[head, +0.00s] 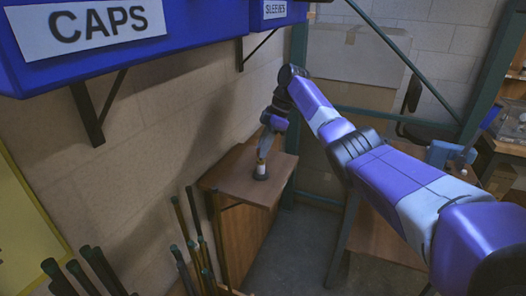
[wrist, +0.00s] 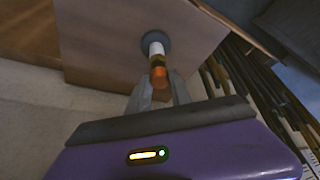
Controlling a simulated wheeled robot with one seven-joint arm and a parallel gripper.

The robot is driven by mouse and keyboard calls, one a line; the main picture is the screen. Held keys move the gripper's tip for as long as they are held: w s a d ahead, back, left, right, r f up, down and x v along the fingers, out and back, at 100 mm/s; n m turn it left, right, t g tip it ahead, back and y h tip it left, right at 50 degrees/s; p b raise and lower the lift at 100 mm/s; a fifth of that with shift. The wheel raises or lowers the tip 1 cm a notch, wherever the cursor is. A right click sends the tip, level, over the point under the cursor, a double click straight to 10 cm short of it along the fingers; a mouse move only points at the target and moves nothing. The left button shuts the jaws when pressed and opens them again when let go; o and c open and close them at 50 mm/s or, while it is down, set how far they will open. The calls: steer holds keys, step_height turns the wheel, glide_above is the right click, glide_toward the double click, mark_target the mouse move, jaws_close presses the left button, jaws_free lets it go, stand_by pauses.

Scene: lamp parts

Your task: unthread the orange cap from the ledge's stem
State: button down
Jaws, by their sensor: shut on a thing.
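The orange cap (wrist: 158,76) sits on the end of the pale stem (wrist: 156,49) in the wrist view, with a darker band between them. The stem rises from a round grey base on the wooden ledge (wrist: 100,45). My gripper (wrist: 160,84) is shut on the orange cap, with one finger on each side of it. In the head view my gripper (head: 264,142) points down from above at the stem (head: 261,163), which stands upright on the ledge (head: 227,179) by the wall. The cap is too small to make out clearly there.
Several dark rods (head: 190,240) stand upright in front of the ledge. A blue bin labelled CAPS (head: 180,22) and one labelled SLEEVES (head: 274,10) hang on wall brackets above. A wooden table (head: 385,240) is at the right, under my arm.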

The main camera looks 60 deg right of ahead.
steer(key=shift+f+n+g+b, duration=0.1)
steer(key=shift+n+g+b, duration=0.3)
steer(key=shift+n+b, duration=0.6)
steer(key=c, duration=1.3)
jaws_free()
steer(key=shift+r+m+t+p, duration=0.25)
steer(key=shift+m+p, duration=0.95)
steer(key=shift+p, duration=0.85)
steer(key=shift+s+a+m+t+h+p, duration=0.1)
steer(key=shift+m+t+h+p, duration=0.25)
steer(key=shift+m+p, duration=1)
steer(key=shift+a+m+t+h+p, duration=0.15)
steer(key=shift+m+h+p, duration=0.45)
steer(key=shift+p, duration=1.2)
steer(key=shift+f+m, duration=0.15)
steer(key=shift+m, duration=0.3)
